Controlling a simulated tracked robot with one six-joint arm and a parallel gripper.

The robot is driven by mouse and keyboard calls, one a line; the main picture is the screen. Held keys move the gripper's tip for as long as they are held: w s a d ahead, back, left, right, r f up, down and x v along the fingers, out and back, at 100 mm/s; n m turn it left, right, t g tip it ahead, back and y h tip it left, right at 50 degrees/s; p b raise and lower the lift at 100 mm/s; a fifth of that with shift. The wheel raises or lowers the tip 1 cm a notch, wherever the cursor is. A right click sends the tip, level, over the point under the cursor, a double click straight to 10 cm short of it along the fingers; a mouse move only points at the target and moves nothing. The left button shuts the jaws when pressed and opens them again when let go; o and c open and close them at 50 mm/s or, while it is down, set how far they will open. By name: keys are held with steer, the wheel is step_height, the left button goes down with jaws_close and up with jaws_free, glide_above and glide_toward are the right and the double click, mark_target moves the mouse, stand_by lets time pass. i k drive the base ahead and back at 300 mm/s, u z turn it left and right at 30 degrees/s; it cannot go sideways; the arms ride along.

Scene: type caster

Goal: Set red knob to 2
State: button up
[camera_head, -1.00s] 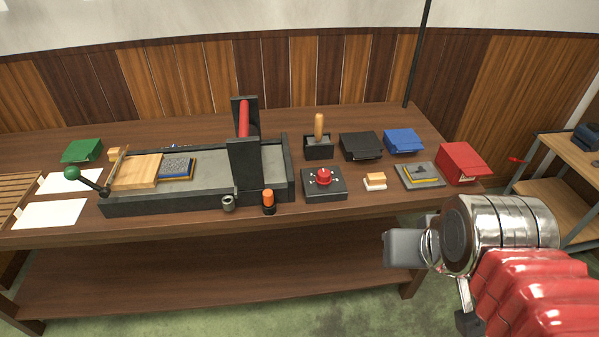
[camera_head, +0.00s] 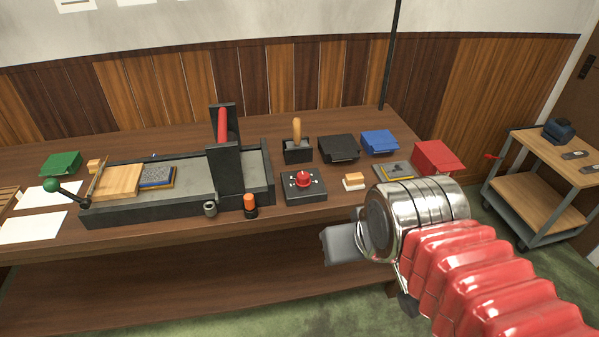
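The red knob (camera_head: 303,179) sits on top of a small dark control box (camera_head: 304,194) on the wooden bench, right of the press. Small white marks show beside the knob, but they are too small to read, so its setting cannot be told. My gripper (camera_head: 338,246) is in front of the bench's front edge, below and to the right of the knob, apart from it. Only a grey block-like part of the gripper shows past my metal wrist and red arm sleeve. Its fingers cannot be made out.
The long press (camera_head: 180,208) with its red roller (camera_head: 221,125) stands left of the box. An orange-capped tool (camera_head: 250,204) stands at the front edge. A white-and-orange block (camera_head: 353,181) lies close right of the box. A wooden-handled tool (camera_head: 297,130) stands behind.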

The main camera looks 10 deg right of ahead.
mark_target(302, 178)
steer(key=z, duration=0.05)
steer(key=i, duration=1)
steer(key=u, duration=0.05)
